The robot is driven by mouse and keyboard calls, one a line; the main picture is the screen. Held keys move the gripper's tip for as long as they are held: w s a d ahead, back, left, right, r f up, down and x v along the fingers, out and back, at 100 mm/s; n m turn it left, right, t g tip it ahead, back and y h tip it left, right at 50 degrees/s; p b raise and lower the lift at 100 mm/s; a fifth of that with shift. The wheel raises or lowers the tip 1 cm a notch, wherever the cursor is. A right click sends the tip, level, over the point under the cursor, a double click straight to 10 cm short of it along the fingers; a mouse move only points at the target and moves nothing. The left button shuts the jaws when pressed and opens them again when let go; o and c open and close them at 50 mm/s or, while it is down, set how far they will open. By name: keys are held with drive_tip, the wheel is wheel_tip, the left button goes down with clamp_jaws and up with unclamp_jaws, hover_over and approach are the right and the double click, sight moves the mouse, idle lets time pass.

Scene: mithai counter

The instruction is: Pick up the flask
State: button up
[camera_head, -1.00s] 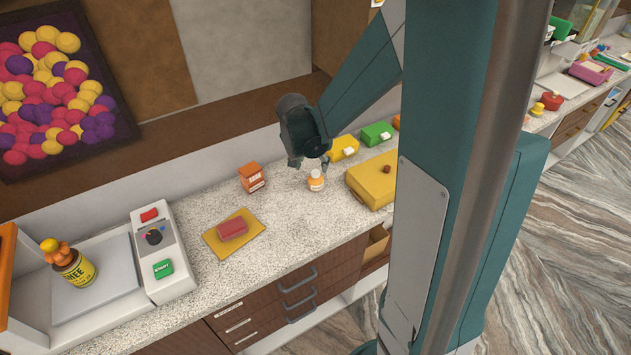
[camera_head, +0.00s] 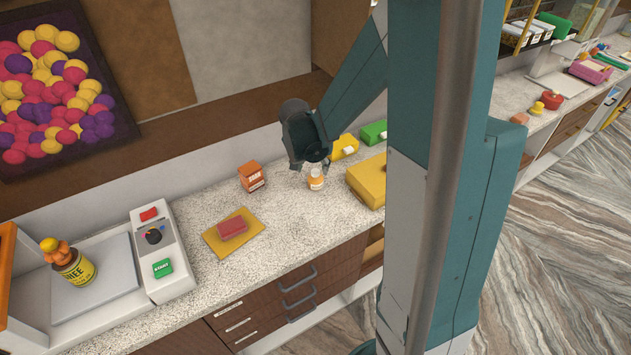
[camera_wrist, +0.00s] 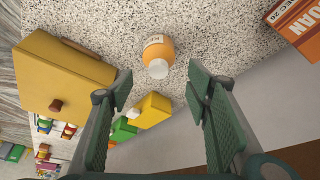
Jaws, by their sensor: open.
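The flask I take to be the small orange bottle (camera_head: 316,182) with a white cap and a pale label. It stands upright on the speckled counter (camera_head: 285,215) and also shows in the wrist view (camera_wrist: 158,52), cap toward me. My gripper (camera_head: 314,166) is just above the bottle in the head view, its fingers pointing down. In the wrist view my gripper (camera_wrist: 158,80) is open and empty, with the bottle lined up with the gap just beyond the fingertips. I see no contact with the bottle.
A yellow box (camera_head: 367,184) with a dark knob (camera_wrist: 56,105) stands right of the bottle; smaller yellow (camera_head: 345,147) and green (camera_head: 373,132) boxes are behind. An orange carton (camera_head: 251,177) and a red block on a yellow mat (camera_head: 217,242) are left. Bare counter lies in front.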

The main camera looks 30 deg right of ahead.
sight(316, 171)
drive_tip(key=shift+x, duration=2.65)
drive_tip(key=shift+s, duration=0.1)
drive_tip(key=c, duration=1.1)
